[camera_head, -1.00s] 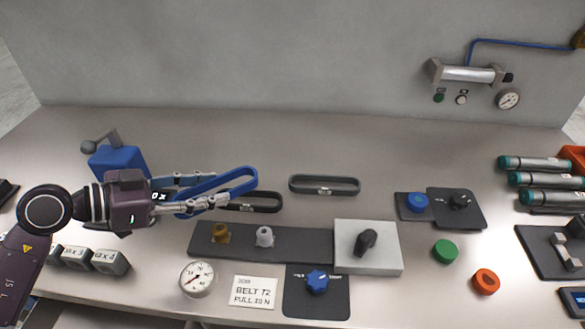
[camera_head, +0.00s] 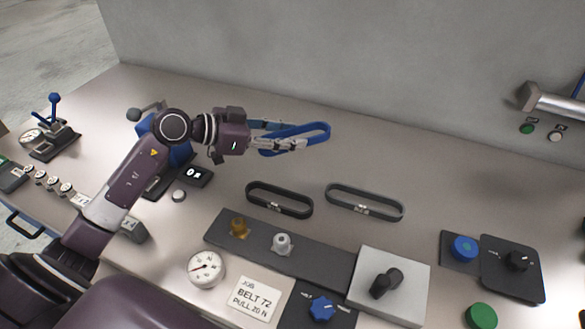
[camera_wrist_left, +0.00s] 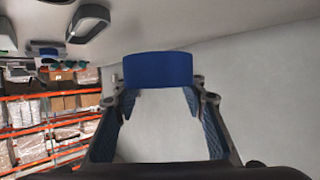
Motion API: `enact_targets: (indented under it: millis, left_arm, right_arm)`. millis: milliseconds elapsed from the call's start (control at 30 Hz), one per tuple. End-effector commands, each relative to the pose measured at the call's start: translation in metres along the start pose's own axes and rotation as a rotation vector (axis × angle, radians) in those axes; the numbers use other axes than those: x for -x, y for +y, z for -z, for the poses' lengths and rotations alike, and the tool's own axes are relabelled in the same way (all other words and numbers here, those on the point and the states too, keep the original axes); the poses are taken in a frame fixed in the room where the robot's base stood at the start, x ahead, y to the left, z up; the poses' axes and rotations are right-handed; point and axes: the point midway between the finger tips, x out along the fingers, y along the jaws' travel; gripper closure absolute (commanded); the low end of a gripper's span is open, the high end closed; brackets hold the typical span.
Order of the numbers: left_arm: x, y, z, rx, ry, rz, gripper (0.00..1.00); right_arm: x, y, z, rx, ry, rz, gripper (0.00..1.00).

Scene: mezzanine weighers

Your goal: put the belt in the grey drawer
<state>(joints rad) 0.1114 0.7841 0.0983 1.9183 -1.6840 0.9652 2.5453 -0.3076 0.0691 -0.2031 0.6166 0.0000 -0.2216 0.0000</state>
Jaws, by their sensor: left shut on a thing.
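My left gripper (camera_head: 288,138) is shut on a blue belt (camera_head: 323,133), a narrow closed loop. It holds the loop in the air above the back of the bench. In the left wrist view the belt (camera_wrist_left: 158,69) shows as a wide blue band across the fingertips. A drawer front with a black handle (camera_head: 24,226) shows at the far left, below the bench edge; it looks grey-blue. I cannot tell whether the drawer is open. My right gripper is not in view.
A black belt (camera_head: 279,200) and a grey belt (camera_head: 365,202) lie on the bench. Nearby are a dark strip with two knobs, a dial gauge (camera_head: 206,268), a "BELT 72" card (camera_head: 253,299) and a light block (camera_head: 389,286). A blue lever device stands behind my left arm.

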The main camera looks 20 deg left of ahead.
Motion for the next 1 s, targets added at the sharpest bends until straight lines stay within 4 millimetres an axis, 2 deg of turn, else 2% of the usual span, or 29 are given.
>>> enact_targets:
  millis: [33,200,367,600,733,1000]
  left_arm:
    - [-0.006,0.001,-0.015,0.007,0.0,-0.002,0.86]
    - [-0.019,0.0,-0.046,0.004,0.0,0.0,0.86]
    - [-0.024,0.0,-0.058,-0.001,0.001,0.0,0.86]
    - [-0.038,0.0,-0.089,0.003,0.001,-0.001,0.86]
    - [-0.041,0.0,-0.097,0.0,0.001,0.0,0.86]
    - [-0.041,0.0,-0.097,-0.001,0.001,0.0,0.86]
  right_arm:
    - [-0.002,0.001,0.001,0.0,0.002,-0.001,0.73]
    - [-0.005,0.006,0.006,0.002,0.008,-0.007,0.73]
    - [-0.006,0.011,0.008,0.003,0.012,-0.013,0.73]
    - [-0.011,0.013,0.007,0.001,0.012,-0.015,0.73]
    - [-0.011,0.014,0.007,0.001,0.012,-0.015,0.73]
    - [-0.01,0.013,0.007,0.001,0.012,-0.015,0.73]
